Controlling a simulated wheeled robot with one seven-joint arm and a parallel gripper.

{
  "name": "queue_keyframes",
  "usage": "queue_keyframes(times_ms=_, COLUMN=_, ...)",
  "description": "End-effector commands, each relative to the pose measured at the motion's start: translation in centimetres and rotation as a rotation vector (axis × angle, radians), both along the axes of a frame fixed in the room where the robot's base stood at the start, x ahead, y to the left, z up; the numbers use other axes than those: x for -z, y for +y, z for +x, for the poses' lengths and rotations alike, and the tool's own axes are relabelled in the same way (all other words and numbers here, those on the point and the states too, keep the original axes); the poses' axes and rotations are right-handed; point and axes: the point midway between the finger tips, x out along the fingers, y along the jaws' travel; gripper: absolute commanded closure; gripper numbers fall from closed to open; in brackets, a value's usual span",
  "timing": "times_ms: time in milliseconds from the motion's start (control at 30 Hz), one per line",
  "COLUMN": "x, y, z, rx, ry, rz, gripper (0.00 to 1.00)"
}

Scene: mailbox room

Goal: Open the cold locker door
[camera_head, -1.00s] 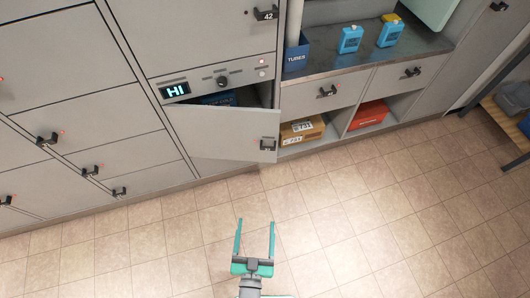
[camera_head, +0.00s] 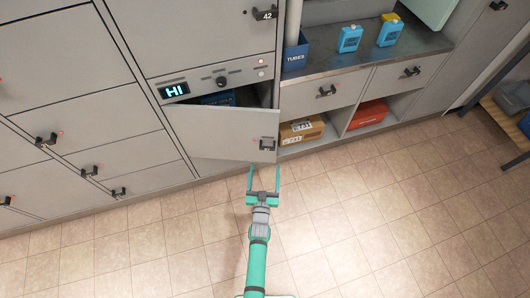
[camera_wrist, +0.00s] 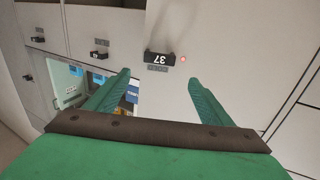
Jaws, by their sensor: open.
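The cold locker door (camera_head: 222,133) is a grey panel below a control strip with a lit "HI" display (camera_head: 175,90) and a black knob. It stands ajar, its right edge swung out from the cabinet. Its black handle (camera_head: 266,144) is near the right edge. A dark blue item (camera_head: 218,99) shows in the gap above the door. My gripper (camera_head: 264,170) is open and empty, just below the handle in the head view. In the wrist view, the handle, labelled 37 (camera_wrist: 160,57), lies beyond and between the two green fingertips (camera_wrist: 158,77), apart from them.
Other shut lockers (camera_head: 75,110) stand to the left. To the right, a counter (camera_head: 365,55) holds blue bottles (camera_head: 349,39) and a blue tubes box (camera_head: 297,56). An open shelf below holds a cardboard box (camera_head: 302,130) and a red box (camera_head: 369,114). The tiled floor is clear.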

Motion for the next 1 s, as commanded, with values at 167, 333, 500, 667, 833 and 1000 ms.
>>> queue_keyframes(times_ms=167, x=-0.1, y=-0.4, z=3.1, rx=0.0, ry=-0.002, rz=-0.001, gripper=0.25)
queue_keyframes(times_ms=333, x=-0.1, y=-0.1, z=5.8, rx=-0.007, ry=-0.002, rz=-0.001, gripper=0.25)
queue_keyframes(times_ms=500, x=-0.1, y=0.0, z=7.8, rx=-0.011, ry=-0.002, rz=-0.001, gripper=0.25)
queue_keyframes(times_ms=667, x=-0.1, y=0.0, z=8.9, rx=-0.01, ry=-0.001, rz=0.0, gripper=0.25)
queue_keyframes(times_ms=833, x=0.0, y=-0.1, z=9.2, rx=-0.009, ry=0.0, rz=0.0, gripper=0.25)
queue_keyframes(times_ms=1000, x=0.0, y=-0.2, z=9.2, rx=-0.008, ry=0.0, rz=0.0, gripper=0.25)
